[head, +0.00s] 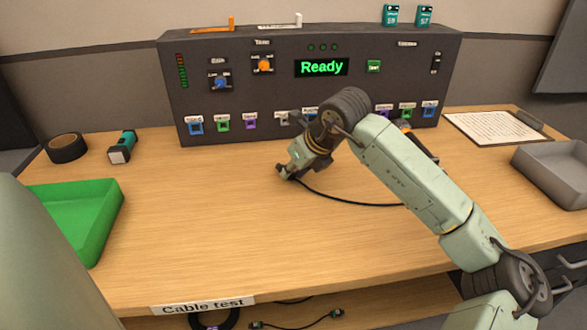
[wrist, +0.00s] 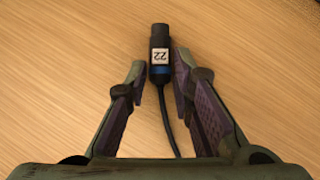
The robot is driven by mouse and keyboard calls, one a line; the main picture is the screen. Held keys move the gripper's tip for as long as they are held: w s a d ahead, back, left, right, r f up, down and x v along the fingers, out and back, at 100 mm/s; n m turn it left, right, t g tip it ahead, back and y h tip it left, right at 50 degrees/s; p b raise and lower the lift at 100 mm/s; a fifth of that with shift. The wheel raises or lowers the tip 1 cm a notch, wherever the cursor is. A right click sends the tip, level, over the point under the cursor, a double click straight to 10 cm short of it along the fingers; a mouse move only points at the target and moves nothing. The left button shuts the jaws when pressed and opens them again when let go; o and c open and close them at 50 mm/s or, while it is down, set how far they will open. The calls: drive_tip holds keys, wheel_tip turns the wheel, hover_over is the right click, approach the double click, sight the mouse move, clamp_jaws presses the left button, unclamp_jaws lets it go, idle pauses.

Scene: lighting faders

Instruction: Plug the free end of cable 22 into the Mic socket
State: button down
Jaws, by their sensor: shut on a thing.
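My gripper (wrist: 160,75) is shut on the plug of cable 22 (wrist: 159,42), a dark cylinder with a white 22 label and a blue band. The plug points away from the gripper in the wrist view, above the wooden surface. Its black cable runs back between the fingers. In the head view my gripper (head: 287,172) is low over the table in front of the panel, and the cable (head: 345,201) trails right, passing behind my arm. A row of coloured sockets, including a blue one (head: 195,127), lines the panel's lower front. Their labels are too small to read, so I cannot tell which is Mic.
The dark panel (head: 300,95) shows "Ready". A green tray (head: 106,215), black tape roll (head: 67,148) and teal-black device (head: 122,147) are at left. A clipboard (head: 492,126) and grey tray (head: 555,172) are at right. The table's left-centre is clear. My arm hides some sockets.

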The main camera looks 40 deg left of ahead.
drive_tip(key=shift+r, duration=0.1)
drive_tip(key=shift+r+p, duration=1.2)
drive_tip(key=shift+r, duration=1.2)
drive_tip(key=shift+d, duration=0.1)
